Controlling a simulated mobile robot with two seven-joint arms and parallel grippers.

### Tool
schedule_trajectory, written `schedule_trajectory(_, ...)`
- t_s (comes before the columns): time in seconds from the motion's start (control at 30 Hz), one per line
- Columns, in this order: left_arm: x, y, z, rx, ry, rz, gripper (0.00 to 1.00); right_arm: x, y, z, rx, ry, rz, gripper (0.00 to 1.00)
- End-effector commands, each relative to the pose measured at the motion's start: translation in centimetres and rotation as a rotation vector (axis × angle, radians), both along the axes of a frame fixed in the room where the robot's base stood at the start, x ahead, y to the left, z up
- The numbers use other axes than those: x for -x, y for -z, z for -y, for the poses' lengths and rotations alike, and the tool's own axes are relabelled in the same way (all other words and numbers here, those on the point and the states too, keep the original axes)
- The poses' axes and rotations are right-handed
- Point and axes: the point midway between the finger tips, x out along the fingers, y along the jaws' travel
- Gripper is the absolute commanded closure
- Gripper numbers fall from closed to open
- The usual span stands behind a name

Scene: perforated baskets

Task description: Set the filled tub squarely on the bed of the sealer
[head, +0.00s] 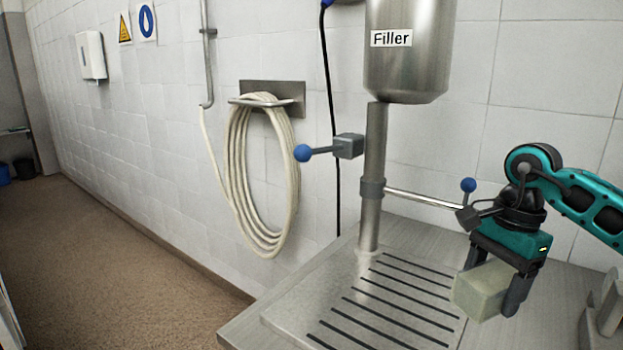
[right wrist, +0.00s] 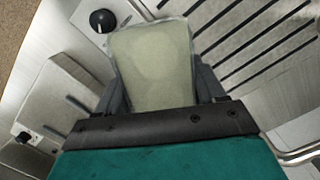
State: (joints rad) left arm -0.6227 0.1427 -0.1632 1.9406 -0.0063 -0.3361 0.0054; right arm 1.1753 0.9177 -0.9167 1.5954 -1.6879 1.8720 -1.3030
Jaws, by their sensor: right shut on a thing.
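The tub (head: 482,291) is a small pale grey-green block-like container. It also shows in the right wrist view (right wrist: 153,62), with a clear rim around a pale, even surface. My right gripper (head: 496,284) is shut on the tub, with one dark finger on each side, and holds it by the right side of the filler's slotted tray. A grey metal device (head: 605,312) is cut off at the right edge in the head view; no label shows, so I cannot tell if it is the sealer. My left gripper is not in view.
The filler (head: 409,50) stands on a steel post behind the slotted tray (head: 375,310). A rod with a blue ball (head: 468,185) reaches toward my right wrist. A pale device (right wrist: 60,95) with a knob lies left in the right wrist view. A hose (head: 262,175) hangs on the wall.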

Motion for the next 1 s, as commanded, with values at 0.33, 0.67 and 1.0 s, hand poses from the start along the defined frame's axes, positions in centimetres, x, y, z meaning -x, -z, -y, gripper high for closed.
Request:
schedule_trajectory(0.33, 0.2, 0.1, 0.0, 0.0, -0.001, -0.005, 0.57, 3.1, 4.8, -7.7, -0.001, -0.807, 0.001, 0.7)
schedule_trajectory(0.67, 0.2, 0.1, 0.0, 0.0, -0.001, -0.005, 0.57, 5.3, 6.9, -11.1, -0.001, -1.219, 0.003, 0.7)
schedule_trajectory(1.0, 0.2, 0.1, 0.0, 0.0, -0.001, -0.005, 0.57, 5.4, 7.0, -11.2, -0.001, -1.244, 0.003, 0.7)
